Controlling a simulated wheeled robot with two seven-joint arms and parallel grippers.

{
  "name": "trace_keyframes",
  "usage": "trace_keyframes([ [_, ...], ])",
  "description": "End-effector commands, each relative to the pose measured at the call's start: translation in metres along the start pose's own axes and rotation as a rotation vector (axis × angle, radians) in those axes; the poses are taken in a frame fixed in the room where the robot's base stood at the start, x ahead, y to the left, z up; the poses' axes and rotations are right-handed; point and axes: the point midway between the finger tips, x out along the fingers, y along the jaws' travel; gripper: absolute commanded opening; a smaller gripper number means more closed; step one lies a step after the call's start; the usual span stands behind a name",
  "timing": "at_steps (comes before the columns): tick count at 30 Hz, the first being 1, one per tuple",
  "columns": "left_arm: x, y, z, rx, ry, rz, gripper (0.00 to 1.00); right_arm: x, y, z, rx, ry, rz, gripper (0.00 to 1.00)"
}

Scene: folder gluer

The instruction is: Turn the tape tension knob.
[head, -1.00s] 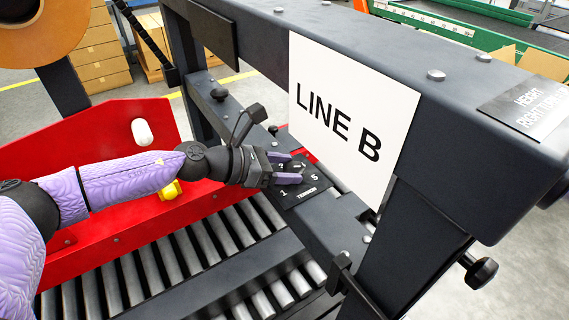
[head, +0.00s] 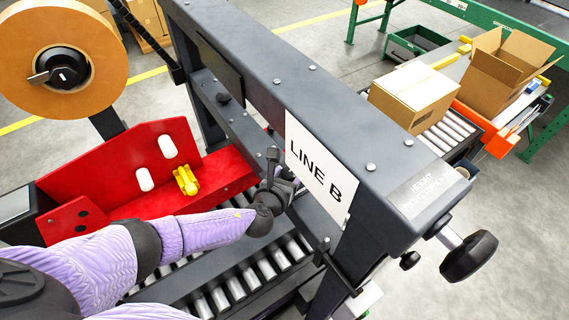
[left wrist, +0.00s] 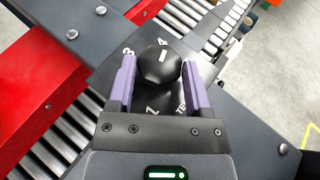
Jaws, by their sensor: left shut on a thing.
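The tape tension knob (left wrist: 159,67) is a round black knob on a dark dial plate with white numerals, seen in the left wrist view. A white mark on it points toward the far side, near the 4. My left gripper (left wrist: 158,80) has its two purple fingers on either side of the knob, shut on it. In the head view my left gripper (head: 284,190) is at the crossbar beside the LINE B sign (head: 316,170), and the sign and wrist hide the knob. My right gripper is not in view.
A dark frame beam (head: 290,85) spans above the crossbar, with a large black side knob (head: 468,256) at its right end. A red guard (head: 110,165) and rollers (head: 262,268) lie below. An orange tape roll (head: 62,68) is at upper left. Boxes (head: 414,92) stand behind.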

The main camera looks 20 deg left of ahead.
Motion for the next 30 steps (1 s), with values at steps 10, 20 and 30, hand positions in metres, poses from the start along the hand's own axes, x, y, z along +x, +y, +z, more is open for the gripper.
trace_keyframes([
  [10, 0.002, -0.007, 0.0, -0.128, -0.001, 0.301, 0.05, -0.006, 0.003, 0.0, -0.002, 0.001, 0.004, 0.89],
  [20, 0.006, -0.012, -0.001, -0.248, -0.003, 0.591, 0.05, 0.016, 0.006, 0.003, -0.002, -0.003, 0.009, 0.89],
  [30, 0.011, -0.015, -0.001, -0.364, -0.004, 0.869, 0.05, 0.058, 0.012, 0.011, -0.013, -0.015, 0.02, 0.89],
])
